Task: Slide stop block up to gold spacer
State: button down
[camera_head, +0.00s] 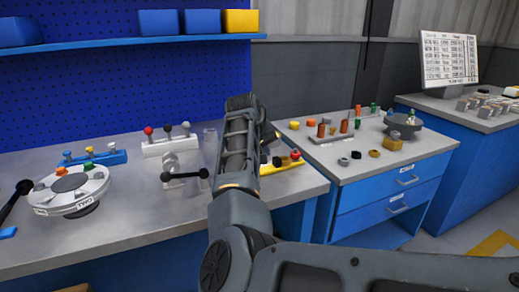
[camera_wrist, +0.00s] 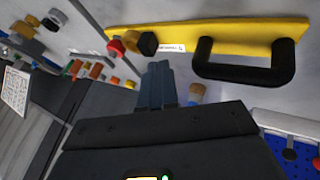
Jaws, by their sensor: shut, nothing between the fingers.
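My gripper (camera_wrist: 158,78) is shut and empty, its fingertips just below the yellow rail (camera_wrist: 205,32) in the wrist view. A black block (camera_wrist: 148,43) sits at the rail's left part, apart from the fingertips in the picture. A small gold part (camera_wrist: 131,40) shows between this block and a red knob (camera_wrist: 115,46); I cannot tell for certain that it is the gold spacer. A black handle (camera_wrist: 265,74) stands on the rail's right part. In the head view my arm hides much of the rail (camera_head: 285,168); the black block (camera_head: 277,161) and red knob (camera_head: 295,154) show beside it.
A tan-topped cylinder (camera_wrist: 196,93) stands close right of my fingers. In the head view, a lever fixture (camera_head: 180,172), a rack with knobs (camera_head: 168,144) and a round dial fixture (camera_head: 72,190) stand on the left bench. Small parts cover the right cabinet (camera_head: 345,172).

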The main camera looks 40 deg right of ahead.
aim_at(274, 160)
jog(key=x, duration=0.6)
jog(key=shift+d, duration=0.1)
jog(key=shift+s+d+r+p, duration=0.1)
jog(key=shift+s+d+p, duration=0.05)
jog(key=shift+d+p, duration=0.25)
jog(key=shift+d, duration=0.2)
